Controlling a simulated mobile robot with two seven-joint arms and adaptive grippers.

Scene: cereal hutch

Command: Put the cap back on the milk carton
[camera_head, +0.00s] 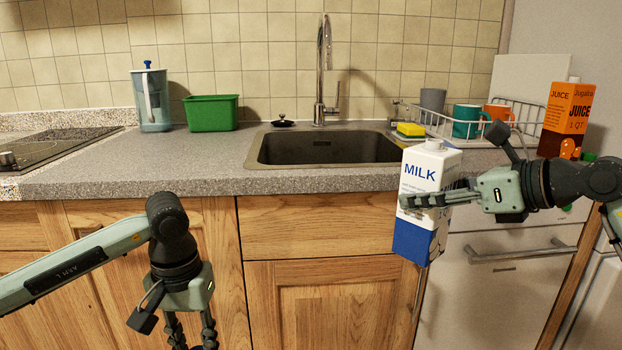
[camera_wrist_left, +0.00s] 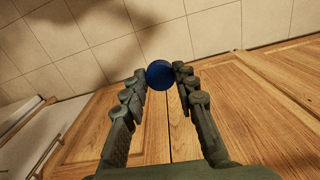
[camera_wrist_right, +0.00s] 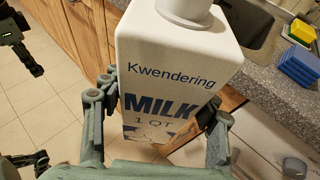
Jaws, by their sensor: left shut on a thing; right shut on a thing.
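The milk carton (camera_head: 411,188) is white with a blue base and is held in the air in front of the counter, slightly tilted. My right gripper (camera_head: 420,199) is shut around its sides. In the right wrist view the carton (camera_wrist_right: 165,65) fills the middle, between the fingers (camera_wrist_right: 160,108). Its white spout (camera_head: 433,144) on top is bare. The blue cap (camera_wrist_left: 160,74) is round and sits between the fingertips of my left gripper (camera_wrist_left: 163,75), which is shut on it. In the head view my left gripper (camera_head: 190,338) points down, low and left of the carton, its tips near the bottom edge.
Behind is the counter (camera_head: 210,178) with a sink (camera_head: 330,148). A green bin (camera_head: 211,113) and a filter jug (camera_head: 151,98) stand left of it. A dish rack with cups, a sponge (camera_head: 411,130) and a juice carton (camera_head: 567,115) stand right. Space between my grippers is free.

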